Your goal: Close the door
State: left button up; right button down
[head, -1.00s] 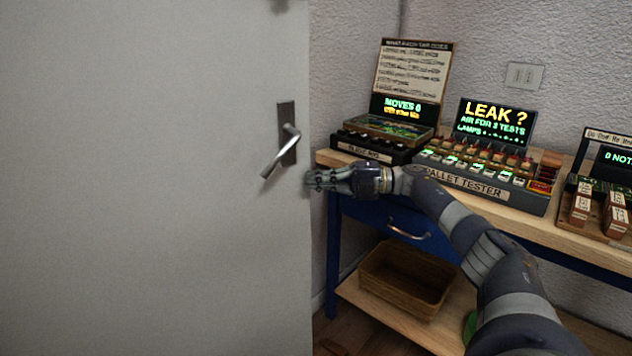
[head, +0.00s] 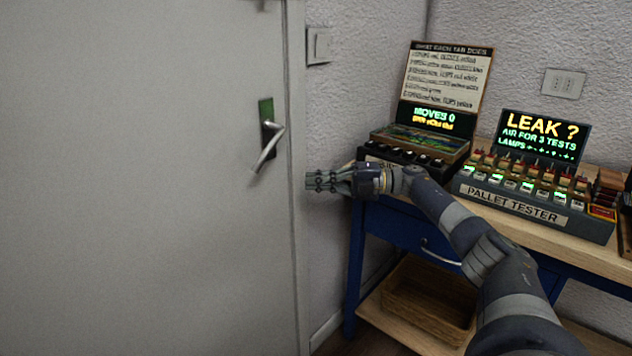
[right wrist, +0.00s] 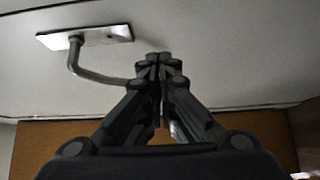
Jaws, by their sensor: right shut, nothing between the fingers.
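The pale grey door (head: 130,180) fills the left of the head view, with its right edge against the door frame (head: 297,200). Its metal lever handle (head: 267,150) sits on a plate near that edge and slopes down to the left. My right gripper (head: 310,181) is shut and empty, pointing left, just right of the handle in the picture. In the right wrist view the handle (right wrist: 95,70) shows at upper left, beside the shut fingers (right wrist: 157,62); I cannot tell whether they touch the door. My left gripper is not in view.
A workbench (head: 590,250) with a blue frame stands on the right, carrying the pallet tester (head: 520,207) and another display unit (head: 425,120). A basket (head: 425,300) sits on its lower shelf. A light switch (head: 319,45) is on the wall beside the door frame.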

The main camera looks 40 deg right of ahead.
jog(key=v, duration=0.7)
jog(key=shift+s+d, duration=0.15)
jog(key=shift+d, duration=0.05)
